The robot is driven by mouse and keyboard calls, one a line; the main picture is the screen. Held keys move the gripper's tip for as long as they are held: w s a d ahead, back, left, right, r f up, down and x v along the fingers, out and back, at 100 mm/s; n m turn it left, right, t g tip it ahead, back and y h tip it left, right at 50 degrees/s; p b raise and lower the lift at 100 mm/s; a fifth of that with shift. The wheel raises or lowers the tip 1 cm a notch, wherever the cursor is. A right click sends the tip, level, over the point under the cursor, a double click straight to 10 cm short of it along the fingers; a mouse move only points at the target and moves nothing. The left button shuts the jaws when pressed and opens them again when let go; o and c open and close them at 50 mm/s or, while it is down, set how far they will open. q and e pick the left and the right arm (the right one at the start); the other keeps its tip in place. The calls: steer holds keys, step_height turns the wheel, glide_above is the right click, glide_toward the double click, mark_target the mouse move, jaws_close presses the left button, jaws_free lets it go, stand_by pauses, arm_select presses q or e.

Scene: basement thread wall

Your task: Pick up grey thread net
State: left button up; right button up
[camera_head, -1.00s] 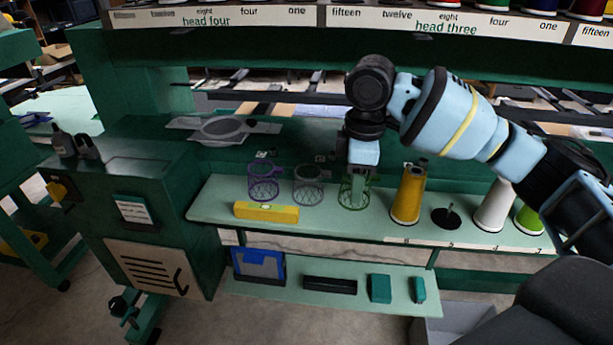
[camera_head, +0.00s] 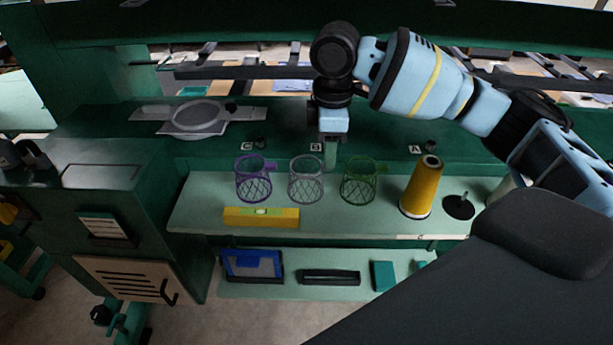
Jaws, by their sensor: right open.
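The grey thread net (camera_head: 306,182) is a wire-mesh basket standing upright on the pale green shelf, between the purple net (camera_head: 253,182) and the green net (camera_head: 358,183). My right gripper (camera_head: 331,160) points down, just above and to the right of the grey net, in the gap between it and the green net. Its jaws are open and hold nothing; its fingers look narrow from this side. It appears apart from the grey net. My left gripper is not in view.
A yellow level (camera_head: 262,217) lies in front of the nets on the shelf (camera_head: 330,222). A yellow thread cone (camera_head: 421,188) and an empty spindle (camera_head: 460,206) stand to the right.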

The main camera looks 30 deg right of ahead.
mark_target(308, 179)
steer(key=shift+w+f, duration=0.15)
steer(key=shift+f, duration=0.1)
step_height(308, 179, down, 5)
stand_by(0.3)
jaws_close()
